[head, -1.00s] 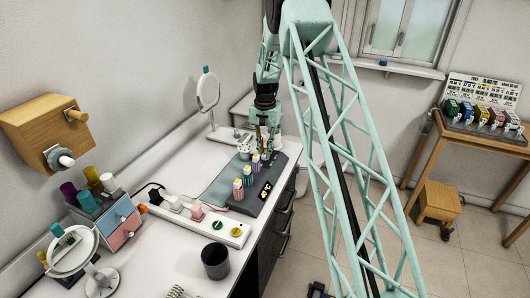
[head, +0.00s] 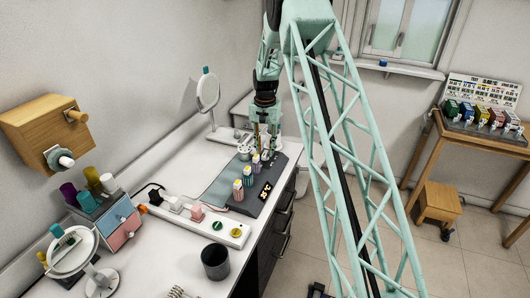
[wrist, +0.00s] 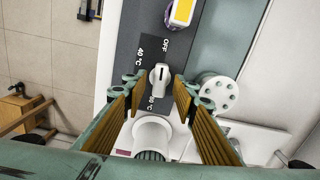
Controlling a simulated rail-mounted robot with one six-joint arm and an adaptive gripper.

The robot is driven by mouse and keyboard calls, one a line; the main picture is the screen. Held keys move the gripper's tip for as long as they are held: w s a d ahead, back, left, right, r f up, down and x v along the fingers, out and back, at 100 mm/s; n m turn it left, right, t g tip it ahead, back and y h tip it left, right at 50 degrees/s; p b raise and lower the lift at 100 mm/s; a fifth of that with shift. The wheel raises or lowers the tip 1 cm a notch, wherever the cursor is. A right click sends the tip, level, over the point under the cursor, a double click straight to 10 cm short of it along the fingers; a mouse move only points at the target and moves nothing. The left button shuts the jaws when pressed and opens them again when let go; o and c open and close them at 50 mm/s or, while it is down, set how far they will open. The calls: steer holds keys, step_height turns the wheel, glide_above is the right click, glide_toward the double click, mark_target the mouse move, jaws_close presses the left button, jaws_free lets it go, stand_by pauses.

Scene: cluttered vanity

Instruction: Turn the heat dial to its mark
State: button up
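The heat dial (wrist: 159,77) is a small white knob on a dark grey panel in the wrist view. Printed around it are OFF, 40 °C and another temperature label that is hard to read. My gripper (wrist: 156,90) is open, with its wood-coloured fingers on either side of the dial and a gap visible on both sides. I see no clear contact. In the head view my gripper (head: 262,148) points down at the far end of the grey panel (head: 262,192), and the dial is hidden there.
A round mirror (head: 208,90) stands behind. A dark cup (head: 215,262) is nearer.

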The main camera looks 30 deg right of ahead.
mark_target(265, 153)
step_height(265, 153, up, 11)
steer(key=shift+f, duration=0.2)
stand_by(0.4)
stand_by(0.5)
